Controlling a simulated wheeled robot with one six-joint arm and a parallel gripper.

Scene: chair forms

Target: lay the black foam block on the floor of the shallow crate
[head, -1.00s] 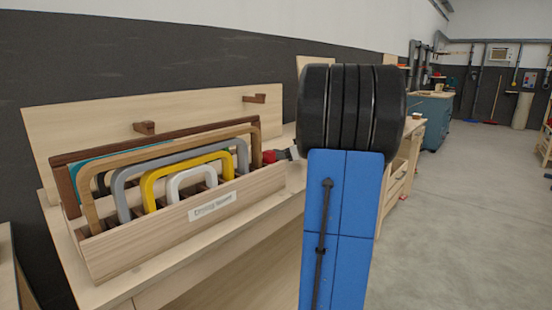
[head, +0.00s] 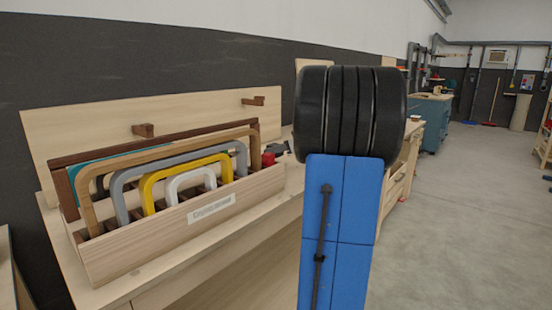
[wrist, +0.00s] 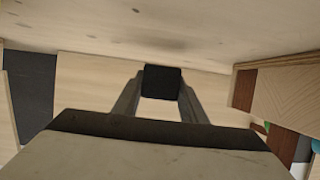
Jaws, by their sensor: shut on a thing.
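In the wrist view my gripper (wrist: 161,88) is shut on the black foam block (wrist: 162,80), a small dark square held between the two fingertips. Pale wood surfaces lie beyond the block; I cannot tell how far away. In the head view my blue and black arm hides most of the area around my gripper, and only a small dark part (head: 279,149) shows at its left edge. I cannot make out the shallow crate for certain in either view.
A wooden rack (head: 200,220) of coloured frames stands on the bench at left. A small red thing (head: 267,159) is by its right end. A pale back panel with two brown pegs stands behind. Open floor (head: 470,220) lies to the right.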

